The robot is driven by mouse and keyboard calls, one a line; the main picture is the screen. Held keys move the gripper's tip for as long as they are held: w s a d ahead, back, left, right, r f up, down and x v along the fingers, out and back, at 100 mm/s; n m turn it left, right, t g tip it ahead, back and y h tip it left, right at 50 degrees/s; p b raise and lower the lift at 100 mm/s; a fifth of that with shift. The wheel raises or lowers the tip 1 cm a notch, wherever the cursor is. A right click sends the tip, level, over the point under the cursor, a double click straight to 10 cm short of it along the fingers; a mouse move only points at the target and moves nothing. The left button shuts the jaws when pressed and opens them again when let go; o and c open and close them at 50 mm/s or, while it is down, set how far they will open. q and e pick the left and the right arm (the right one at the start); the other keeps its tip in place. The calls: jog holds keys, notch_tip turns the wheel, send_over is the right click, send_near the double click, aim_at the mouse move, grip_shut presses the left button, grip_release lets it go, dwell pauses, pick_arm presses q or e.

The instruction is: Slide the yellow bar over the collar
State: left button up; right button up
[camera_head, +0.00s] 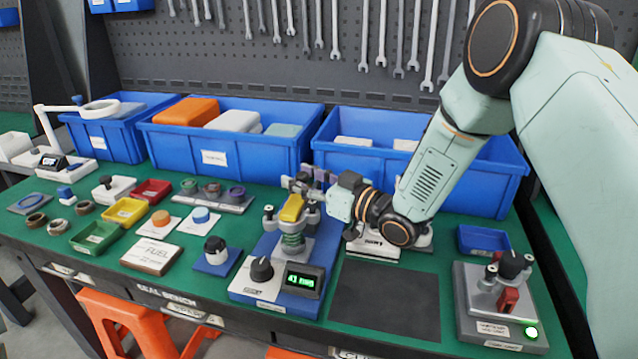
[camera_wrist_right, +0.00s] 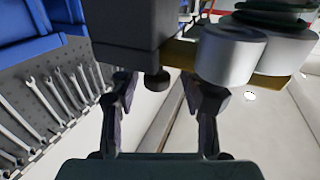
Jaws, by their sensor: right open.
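The yellow bar (camera_head: 292,207) sits at the top of the blue test fixture (camera_head: 262,262), above a green ringed stack (camera_head: 292,241) with a pale metal part below it. I cannot tell clearly which part is the collar. My right gripper (camera_head: 308,184) is just behind and right of the bar, its arm coming from the right. The yellow bar (camera_wrist_right: 180,54) shows just beyond the fingertips, partly hidden by a dark block and grey cylinders (camera_wrist_right: 230,55). My left gripper is not in view.
The fixture has a black knob (camera_head: 262,270) and a lit green display (camera_head: 301,281). A dark mat (camera_head: 385,298) lies clear to its right, before a grey clamp station (camera_head: 500,300). Blue bins (camera_head: 225,150) stand behind. Small trays and rings lie at left.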

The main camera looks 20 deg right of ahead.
jog(key=v, duration=1.1)
jog(key=shift+s+d, duration=0.2)
jog(key=shift+f, duration=0.1)
dwell(0.3)
